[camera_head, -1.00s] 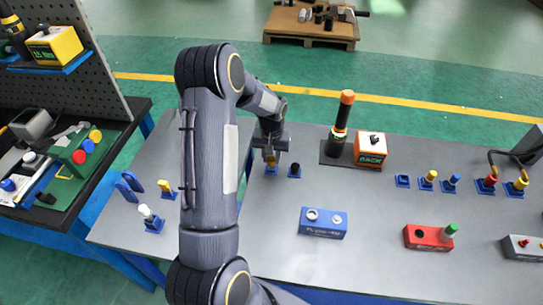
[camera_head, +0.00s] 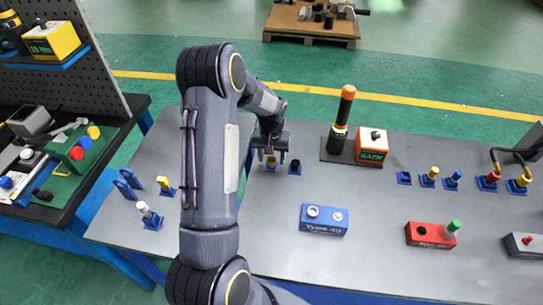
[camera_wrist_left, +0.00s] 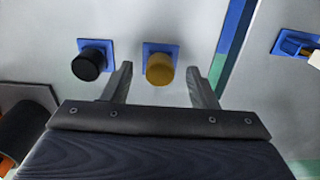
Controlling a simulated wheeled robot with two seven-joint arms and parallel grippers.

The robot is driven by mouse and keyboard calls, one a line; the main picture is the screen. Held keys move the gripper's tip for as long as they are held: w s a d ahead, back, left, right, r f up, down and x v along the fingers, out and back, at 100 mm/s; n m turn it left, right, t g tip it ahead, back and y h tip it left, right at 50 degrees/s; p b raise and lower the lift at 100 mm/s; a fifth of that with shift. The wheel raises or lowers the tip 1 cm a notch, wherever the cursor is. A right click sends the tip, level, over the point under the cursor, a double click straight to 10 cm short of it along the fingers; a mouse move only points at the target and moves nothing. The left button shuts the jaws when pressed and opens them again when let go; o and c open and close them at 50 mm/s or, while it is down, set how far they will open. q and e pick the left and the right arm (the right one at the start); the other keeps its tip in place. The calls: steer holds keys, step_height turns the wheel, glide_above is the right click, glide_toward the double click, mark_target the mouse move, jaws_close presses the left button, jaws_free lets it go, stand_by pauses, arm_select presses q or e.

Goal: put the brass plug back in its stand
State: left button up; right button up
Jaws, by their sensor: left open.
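The brass plug (camera_head: 271,163) sits in a small blue square stand (camera_head: 271,169) on the grey table. In the left wrist view the plug (camera_wrist_left: 160,69) covers the middle of its stand (camera_wrist_left: 160,47) and looks upright; how deep it sits cannot be told. My left gripper (camera_head: 271,156) is open just above the plug. In the left wrist view its fingers (camera_wrist_left: 160,80) are on either side of the plug, with a gap on each side. My right gripper is not in view.
A black plug (camera_head: 295,164) stands in its own blue stand close to the right of the brass one. Farther right are a black cylinder with an orange top (camera_head: 341,120), an orange box (camera_head: 371,146) and a blue block (camera_head: 324,219). The table between them is clear.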

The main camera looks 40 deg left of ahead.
mark_target(272, 159)
arm_select(q)
steer(key=shift+r+p, duration=1.55)
steer(key=shift+r, duration=1)
steer(key=s+d+r+t+h+b, duration=0.1)
steer(key=s+d+r, duration=0.1)
steer(key=r, duration=0.5)
steer(key=s+d+r, duration=0.2)
steer(key=r, duration=0.5)
steer(key=s+d+r+m+t+h, duration=0.1)
steer(key=s+d+r+m+t, duration=0.1)
steer(key=s+d, duration=0.5)
steer(key=s+d+r+m+t+h, duration=0.1)
steer(key=s+d+r+m+t, duration=0.1)
steer(key=s+d, duration=0.6)
steer(key=s, duration=0.5)
steer(key=shift+d+t+h, duration=0.2)
steer(key=shift+t+h, duration=0.1)
steer(key=shift+h, duration=0.1)
